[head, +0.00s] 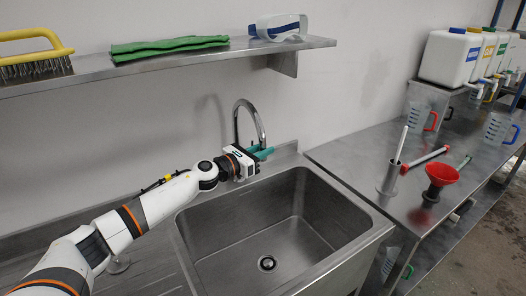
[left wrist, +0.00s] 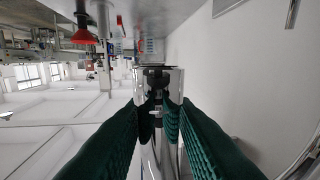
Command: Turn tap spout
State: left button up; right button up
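The chrome tap spout (head: 250,106) arches up behind the sink, and its free end comes down at the right of the arch. My left gripper (head: 262,152) reaches in from the left, low at the tap, its teal fingers by the lower end of the arch. In the left wrist view the two dark green fingers (left wrist: 160,112) stand apart. Shiny metal, seemingly part of the tap (left wrist: 175,80), shows between and beyond their tips. I cannot tell whether the fingers touch it. My right gripper is not in view.
The steel sink (head: 225,240) is empty, with a drain in its floor. A wall shelf (head: 120,68) above holds a brush, green cloth and goggles. The right bench (head: 345,150) carries a red funnel (head: 440,175), a measuring jug (head: 498,128) and white canisters (head: 448,57) on a raised shelf.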

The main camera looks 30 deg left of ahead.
pick_arm(q)
jog(key=shift+o, duration=1.3)
jog(key=shift+s, duration=0.1)
jog(key=shift+s+a+f, duration=0.15)
jog(key=shift+s+a, duration=0.05)
jog(key=shift+s, duration=0.15)
jog(key=b+v, duration=0.6)
jog(key=v, duration=0.5)
